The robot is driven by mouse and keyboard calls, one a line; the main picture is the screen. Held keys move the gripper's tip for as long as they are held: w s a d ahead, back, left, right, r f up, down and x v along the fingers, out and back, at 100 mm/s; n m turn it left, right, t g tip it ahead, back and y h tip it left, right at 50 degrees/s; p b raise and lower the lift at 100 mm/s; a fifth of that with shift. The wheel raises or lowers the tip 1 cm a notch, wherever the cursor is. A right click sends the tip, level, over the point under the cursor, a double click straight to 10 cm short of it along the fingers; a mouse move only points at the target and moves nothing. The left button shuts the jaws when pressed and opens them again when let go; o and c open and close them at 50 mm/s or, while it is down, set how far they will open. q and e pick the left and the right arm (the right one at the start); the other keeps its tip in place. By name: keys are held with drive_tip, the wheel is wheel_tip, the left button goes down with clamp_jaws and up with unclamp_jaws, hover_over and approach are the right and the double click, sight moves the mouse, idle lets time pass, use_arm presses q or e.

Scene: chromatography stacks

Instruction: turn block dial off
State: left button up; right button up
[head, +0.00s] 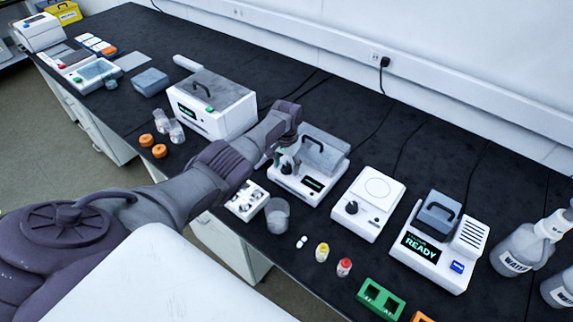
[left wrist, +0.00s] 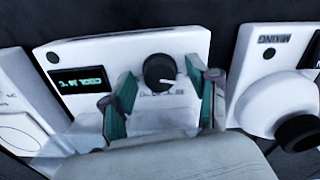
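The block heater (head: 325,155) is a white unit with a grey handled lid and a small dark display, on the black bench near the middle of the head view. In the left wrist view its white front (left wrist: 185,42) carries a lit display (left wrist: 82,80) and a round black dial (left wrist: 158,68) with a pale pointer mark. My left gripper (head: 285,165) is over the dial end of this unit. In the left wrist view its two teal-padded fingers (left wrist: 168,88) stand apart on either side of the dial, with gaps visible. My right gripper is not in view.
Right of the block stand a white plate unit (head: 376,190) with its own dial and a unit reading READY (head: 420,247). A clear beaker (head: 277,215) and small vials (head: 322,252) are in front. A lidded white box (head: 213,105) stands to the left.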

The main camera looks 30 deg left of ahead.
sight(286, 166)
use_arm(q)
wheel_tip(286, 166, up, 12)
idle(0.6)
idle(0.5)
